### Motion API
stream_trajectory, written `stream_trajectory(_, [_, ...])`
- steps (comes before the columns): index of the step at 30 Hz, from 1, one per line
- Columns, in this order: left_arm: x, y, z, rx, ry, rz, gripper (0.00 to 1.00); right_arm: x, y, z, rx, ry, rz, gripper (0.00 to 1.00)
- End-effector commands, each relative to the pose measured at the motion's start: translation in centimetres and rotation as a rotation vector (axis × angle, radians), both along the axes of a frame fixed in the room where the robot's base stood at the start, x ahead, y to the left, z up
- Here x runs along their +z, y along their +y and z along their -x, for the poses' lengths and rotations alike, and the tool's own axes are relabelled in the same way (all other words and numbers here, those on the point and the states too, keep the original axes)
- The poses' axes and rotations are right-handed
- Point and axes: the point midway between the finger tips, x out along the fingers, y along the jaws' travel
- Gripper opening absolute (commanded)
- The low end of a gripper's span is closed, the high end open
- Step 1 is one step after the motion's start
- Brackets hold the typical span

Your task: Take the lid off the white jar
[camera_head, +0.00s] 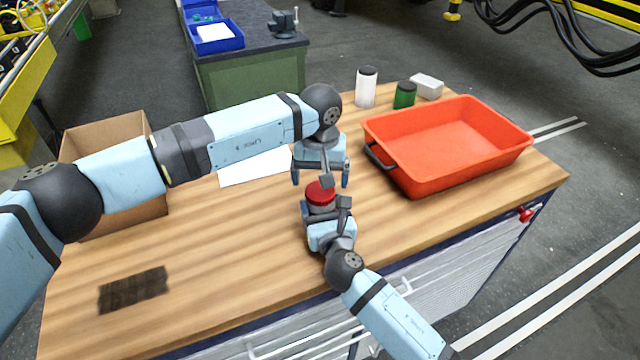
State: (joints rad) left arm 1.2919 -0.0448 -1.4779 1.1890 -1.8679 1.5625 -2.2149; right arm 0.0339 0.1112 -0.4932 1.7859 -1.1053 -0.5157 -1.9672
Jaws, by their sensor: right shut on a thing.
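A jar with a red lid (320,193) stands near the middle of the wooden table; its body is mostly hidden. My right gripper (325,208) comes from the front edge and is shut on this jar below the lid. My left gripper (321,179) points down just above and behind the red lid. Its fingers are apart, with nothing seen held between them; I cannot tell whether they touch the lid. A white jar (365,90) with a black lid (367,71) stands upright at the back of the table, apart from both grippers.
A green jar (404,97) with a dark lid and a white box (427,86) stand at the back. An orange tray (400,165) fills the right side. A cardboard box (150,208) stands left, behind my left arm. A dark mat (133,289) lies front left. The front-middle table is clear.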

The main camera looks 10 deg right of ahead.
Motion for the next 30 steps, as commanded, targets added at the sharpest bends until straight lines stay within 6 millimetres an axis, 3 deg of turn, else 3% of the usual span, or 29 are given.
stream_trajectory(5, [1.6,0.0,0.0,-0.015,-0.001,-0.001,0.89,-0.1,0.0,0.0,0.000,0.001,0.000,0.07])
stream_trajectory(14, [4.5,0.0,0.0,-0.279,-0.001,0.000,0.89,-0.1,0.0,0.0,0.000,0.001,0.000,0.07])
stream_trajectory(17, [3.9,0.0,0.1,-0.300,0.002,0.000,0.89,-0.1,0.0,0.0,0.000,0.001,0.000,0.07])
stream_trajectory(30, [-2.3,0.0,0.0,-0.298,0.001,0.000,0.89,0.0,0.0,0.0,0.000,0.001,0.000,0.07])
